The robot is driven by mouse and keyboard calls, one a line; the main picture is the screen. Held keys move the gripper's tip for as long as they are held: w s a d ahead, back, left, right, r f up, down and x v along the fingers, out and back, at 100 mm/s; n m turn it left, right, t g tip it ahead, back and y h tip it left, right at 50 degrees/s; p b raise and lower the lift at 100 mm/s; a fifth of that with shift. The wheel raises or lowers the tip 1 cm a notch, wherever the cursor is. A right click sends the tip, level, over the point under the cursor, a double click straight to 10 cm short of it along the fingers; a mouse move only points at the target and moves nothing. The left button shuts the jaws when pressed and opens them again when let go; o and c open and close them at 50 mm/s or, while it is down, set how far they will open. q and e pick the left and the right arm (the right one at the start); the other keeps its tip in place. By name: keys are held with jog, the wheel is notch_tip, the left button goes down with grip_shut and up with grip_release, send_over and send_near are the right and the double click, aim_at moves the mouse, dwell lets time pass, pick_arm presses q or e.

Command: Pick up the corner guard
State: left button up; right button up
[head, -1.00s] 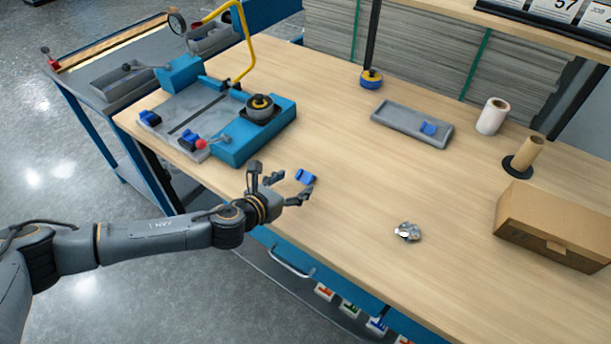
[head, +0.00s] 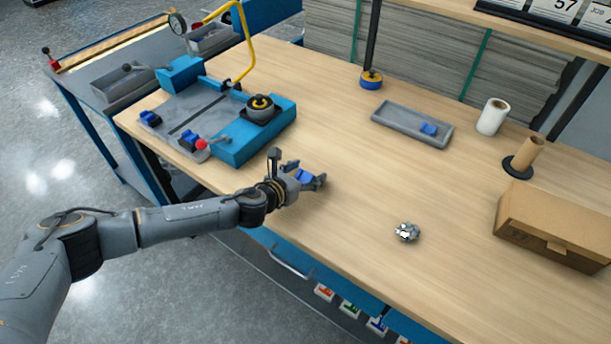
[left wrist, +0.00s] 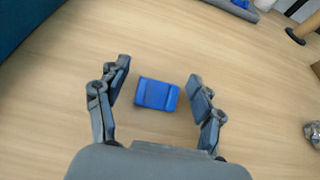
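A blue corner guard (head: 304,176) lies on the wooden table near its front edge. In the left wrist view the corner guard (left wrist: 157,94) lies between the two open fingers, with a gap on each side. My left gripper (head: 307,174) is open and low around the corner guard; it also shows in the left wrist view (left wrist: 158,92). In the head view its fingers partly hide the guard. My right gripper is not in view.
A blue fixture (head: 240,135) with more blue pieces stands at the left. A grey tray (head: 400,133) holds another blue piece. A silver metallic clump (head: 407,232) and a cardboard box (head: 555,225) are to the right. The table between is clear.

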pick_arm(q)
jog(key=c, duration=0.7)
jog(key=shift+r, duration=0.1)
